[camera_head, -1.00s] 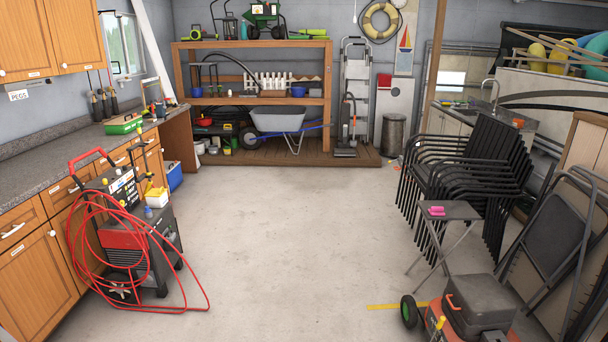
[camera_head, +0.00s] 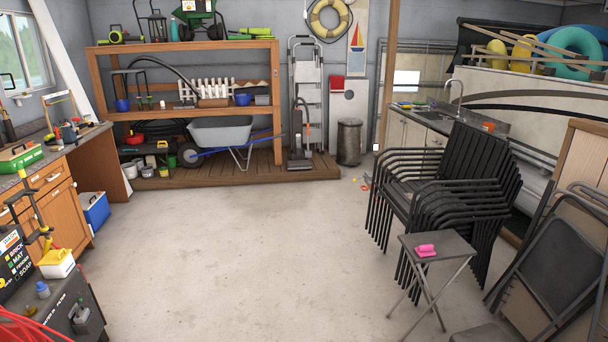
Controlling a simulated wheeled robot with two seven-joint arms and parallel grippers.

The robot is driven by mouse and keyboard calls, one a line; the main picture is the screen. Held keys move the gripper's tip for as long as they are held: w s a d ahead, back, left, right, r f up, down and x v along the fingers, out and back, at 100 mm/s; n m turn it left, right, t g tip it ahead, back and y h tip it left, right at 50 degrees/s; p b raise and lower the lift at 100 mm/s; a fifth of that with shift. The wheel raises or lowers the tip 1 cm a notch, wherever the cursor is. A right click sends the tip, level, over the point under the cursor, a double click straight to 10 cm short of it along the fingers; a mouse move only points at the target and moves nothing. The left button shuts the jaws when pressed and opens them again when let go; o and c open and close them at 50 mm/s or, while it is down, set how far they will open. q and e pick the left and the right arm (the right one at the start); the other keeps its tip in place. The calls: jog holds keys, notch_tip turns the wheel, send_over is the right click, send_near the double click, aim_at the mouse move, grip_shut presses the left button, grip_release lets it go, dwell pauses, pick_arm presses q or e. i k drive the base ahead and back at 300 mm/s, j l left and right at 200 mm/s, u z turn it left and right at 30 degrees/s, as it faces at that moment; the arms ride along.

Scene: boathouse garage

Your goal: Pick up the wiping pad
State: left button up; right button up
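A small bright pink block-like object (camera_head: 426,250), which may be the wiping pad, lies on the dark top of a small folding table (camera_head: 452,242) at the lower right. It is too small to make out in detail. Neither of my grippers shows in the head view. Nothing is seen holding or touching the pink object.
Stacked black chairs (camera_head: 450,190) stand right behind the folding table, and a folded chair (camera_head: 550,260) leans to its right. A machine with a red hose (camera_head: 50,285) stands at the lower left. The concrete floor (camera_head: 240,260) between is clear.

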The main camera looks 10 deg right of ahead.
aim_at(424, 250)
jog(key=i+j+z, duration=0.2)
jog(key=i, duration=1.45)
jog(key=i+z, duration=0.75)
jog(key=z, duration=0.15)
jog(key=i+j+z, duration=0.25)
jog(key=z, duration=0.15)
jog(key=i, duration=0.1)
